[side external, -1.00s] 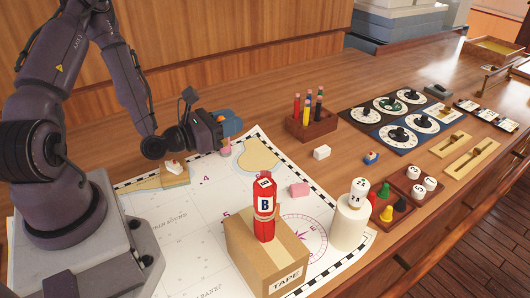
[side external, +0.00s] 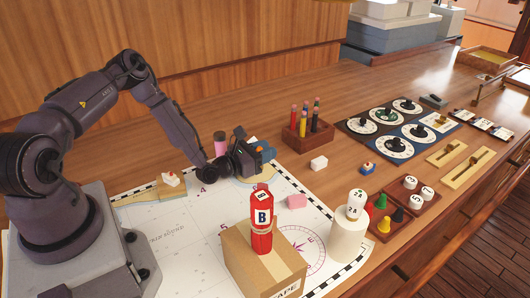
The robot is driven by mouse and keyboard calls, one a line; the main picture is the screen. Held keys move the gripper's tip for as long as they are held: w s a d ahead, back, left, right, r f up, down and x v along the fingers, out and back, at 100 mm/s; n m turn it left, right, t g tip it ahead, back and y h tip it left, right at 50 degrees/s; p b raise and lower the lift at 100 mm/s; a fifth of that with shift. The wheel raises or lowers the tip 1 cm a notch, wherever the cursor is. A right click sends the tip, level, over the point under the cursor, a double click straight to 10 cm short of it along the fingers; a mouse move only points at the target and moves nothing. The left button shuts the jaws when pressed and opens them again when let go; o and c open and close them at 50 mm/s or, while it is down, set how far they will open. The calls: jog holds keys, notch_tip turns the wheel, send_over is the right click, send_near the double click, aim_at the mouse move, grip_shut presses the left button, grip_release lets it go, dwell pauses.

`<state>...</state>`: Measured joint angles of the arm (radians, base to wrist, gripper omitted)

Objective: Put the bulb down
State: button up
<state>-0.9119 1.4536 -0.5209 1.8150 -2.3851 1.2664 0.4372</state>
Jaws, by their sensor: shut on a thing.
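A cardboard box (side external: 248,268) bears a red "B" cylinder (side external: 262,225). A pink cylinder (side external: 220,143) stands behind my wrist. A pencil holder (side external: 306,136) and pink block (side external: 297,201) are nearby.

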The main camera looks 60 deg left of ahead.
jog(key=shift+f, duration=0.25)
jog(key=shift+f, duration=0.15)
jog(key=o, duration=0.9)
